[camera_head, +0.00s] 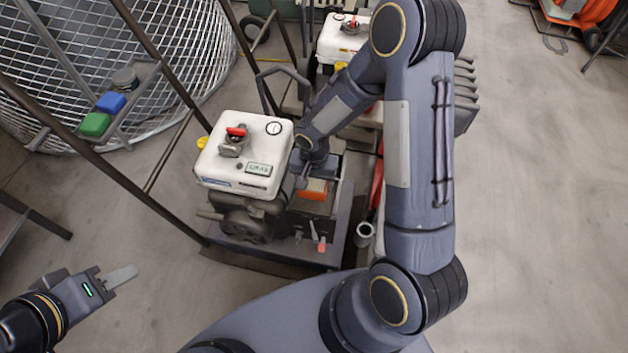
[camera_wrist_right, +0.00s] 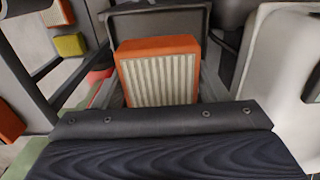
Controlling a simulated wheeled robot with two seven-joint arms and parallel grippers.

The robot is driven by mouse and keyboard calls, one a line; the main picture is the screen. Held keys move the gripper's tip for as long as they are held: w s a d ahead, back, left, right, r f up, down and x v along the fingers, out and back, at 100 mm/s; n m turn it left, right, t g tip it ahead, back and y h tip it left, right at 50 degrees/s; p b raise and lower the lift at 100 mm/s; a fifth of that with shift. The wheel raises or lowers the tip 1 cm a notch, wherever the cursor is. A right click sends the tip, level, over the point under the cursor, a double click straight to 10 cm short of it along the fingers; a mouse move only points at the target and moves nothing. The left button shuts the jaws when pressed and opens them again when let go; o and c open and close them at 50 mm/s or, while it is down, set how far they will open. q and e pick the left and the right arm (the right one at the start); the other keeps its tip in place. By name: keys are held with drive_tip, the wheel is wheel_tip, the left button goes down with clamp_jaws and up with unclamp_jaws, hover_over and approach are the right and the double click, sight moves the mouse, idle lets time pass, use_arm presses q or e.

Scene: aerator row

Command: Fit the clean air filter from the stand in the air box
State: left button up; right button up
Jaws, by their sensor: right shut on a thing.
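An orange air filter with pale pleats (camera_wrist_right: 160,78) fills the middle of the right wrist view. In the head view its orange frame (camera_head: 313,189) shows over the dark open air box (camera_head: 312,207), right of the engine. My right gripper (camera_head: 314,172) is shut on this filter; its fingers are mostly hidden. The wrist view shows a dark grey panel (camera_wrist_right: 155,22) behind the filter. I cannot tell whether the filter is seated or just above the box. My left gripper (camera_head: 121,276) is low at the left, away from everything, its jaw gap unclear.
The engine's white tank (camera_head: 242,155) stands close left of my right gripper. A dark frame bar (camera_head: 170,70) slants across the left. A shelf carries a blue block (camera_head: 111,103) and a green block (camera_head: 94,124). Another white tank (camera_head: 343,38) is behind.

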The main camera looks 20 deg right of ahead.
idle(0.7)
drive_tip(key=shift+f+b, duration=0.2)
drive_tip(key=shift+b, duration=0.2)
drive_tip(key=shift+f+b, duration=0.85)
drive_tip(key=shift+b, duration=0.05)
drive_tip(key=shift+f+b, duration=0.2)
drive_tip(key=shift+b, duration=0.15)
idle(0.7)
drive_tip(key=shift+f+b, duration=0.6)
